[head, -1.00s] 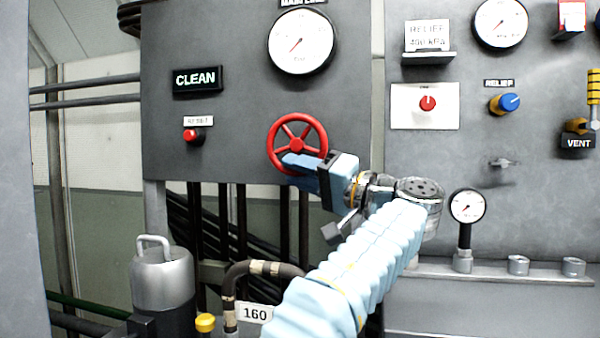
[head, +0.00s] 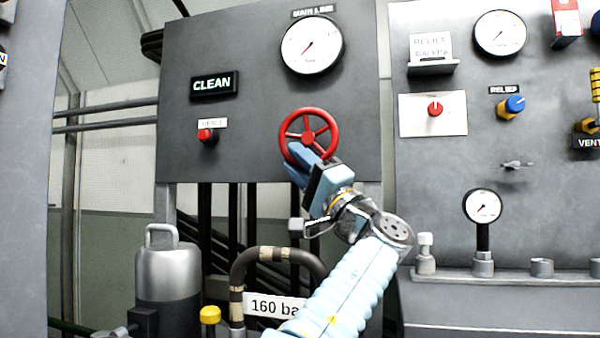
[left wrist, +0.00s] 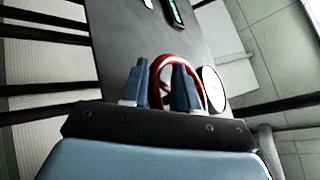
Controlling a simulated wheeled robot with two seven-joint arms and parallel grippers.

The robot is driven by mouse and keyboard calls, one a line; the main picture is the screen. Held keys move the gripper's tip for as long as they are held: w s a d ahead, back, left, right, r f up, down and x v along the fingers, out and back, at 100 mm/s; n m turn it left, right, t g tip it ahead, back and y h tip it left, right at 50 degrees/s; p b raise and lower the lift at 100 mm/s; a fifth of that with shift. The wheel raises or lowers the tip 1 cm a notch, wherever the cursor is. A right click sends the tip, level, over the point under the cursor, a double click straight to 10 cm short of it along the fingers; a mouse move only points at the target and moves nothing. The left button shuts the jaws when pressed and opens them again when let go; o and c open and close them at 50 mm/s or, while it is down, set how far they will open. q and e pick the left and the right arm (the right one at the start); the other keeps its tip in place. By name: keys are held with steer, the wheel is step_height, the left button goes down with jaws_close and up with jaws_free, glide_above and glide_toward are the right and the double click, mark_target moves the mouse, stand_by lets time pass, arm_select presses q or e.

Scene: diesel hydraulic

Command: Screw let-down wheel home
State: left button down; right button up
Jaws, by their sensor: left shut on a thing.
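The red let-down wheel (head: 308,136) with several spokes is mounted on the grey panel, below the main line gauge. My left gripper (head: 297,161) reaches it from the lower right in the head view and is shut on the lower left of its rim. The fingers hide that part of the rim. In the left wrist view, the red wheel rim (left wrist: 181,57) curves behind and between the two blue fingers of my left gripper (left wrist: 160,78). How far the wheel is screwed in cannot be told. My right gripper is not in view.
The main line gauge (head: 312,45), lit CLEAN sign (head: 214,84) and red reset button (head: 206,136) share the panel. A metal cylinder (head: 168,275) and a bent hose (head: 238,275) stand below. The right panel carries the blue relief knob (head: 515,104) and a small gauge (head: 483,206).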

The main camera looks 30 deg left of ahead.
arm_select(q)
steer(key=shift+t, duration=0.3)
steer(key=c, duration=0.9)
jaws_free()
steer(key=shift+c, duration=0.2)
steer(key=b+v, duration=0.4)
steer(key=v, duration=1)
steer(key=shift+w, duration=0.1)
steer(key=shift+c, duration=0.2)
